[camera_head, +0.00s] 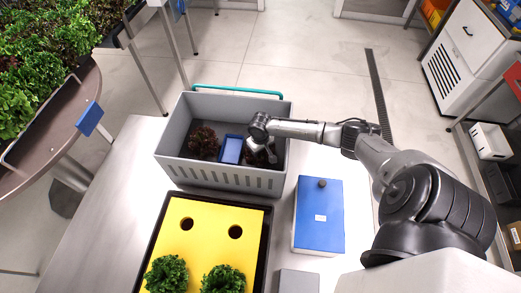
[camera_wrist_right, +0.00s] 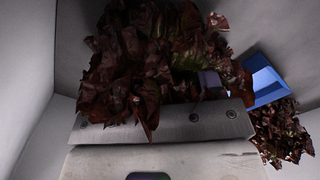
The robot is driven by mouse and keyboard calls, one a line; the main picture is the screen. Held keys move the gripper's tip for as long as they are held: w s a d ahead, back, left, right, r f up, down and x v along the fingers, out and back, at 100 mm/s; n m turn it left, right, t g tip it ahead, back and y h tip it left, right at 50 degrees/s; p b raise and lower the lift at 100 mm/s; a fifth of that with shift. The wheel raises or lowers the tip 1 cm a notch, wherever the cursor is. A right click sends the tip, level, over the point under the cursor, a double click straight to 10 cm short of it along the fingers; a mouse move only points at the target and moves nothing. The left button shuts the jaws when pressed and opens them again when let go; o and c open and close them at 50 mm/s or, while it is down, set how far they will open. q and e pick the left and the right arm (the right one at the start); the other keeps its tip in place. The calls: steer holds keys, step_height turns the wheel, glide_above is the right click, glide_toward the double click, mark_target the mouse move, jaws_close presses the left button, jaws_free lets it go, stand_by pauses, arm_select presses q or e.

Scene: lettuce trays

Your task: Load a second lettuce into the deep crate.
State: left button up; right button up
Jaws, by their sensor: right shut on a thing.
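The deep grey crate (camera_head: 222,178) stands on the table with a teal handle bar at its far side. A dark red lettuce (camera_head: 203,140) sits in its left part and also shows at the right of the right wrist view (camera_wrist_right: 283,132). My right gripper (camera_head: 266,153) reaches down inside the crate's right part. It is shut on another dark red lettuce (camera_wrist_right: 150,60), which fills the upper middle of the right wrist view. The head view mostly hides this lettuce behind my wrist; I cannot tell whether it touches the crate floor. My left gripper is in neither view.
A blue divider or box (camera_head: 231,150) stands inside the crate between the lettuces. A yellow board (camera_head: 212,222) in a black tray holds two green lettuces (camera_head: 167,273) and has two empty holes. A blue-topped box (camera_head: 320,213) lies right of it. The table's left part is clear.

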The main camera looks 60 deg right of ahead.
steer(key=o, duration=0.8)
steer(key=shift+o, duration=1.2)
steer(key=shift+o, duration=0.8)
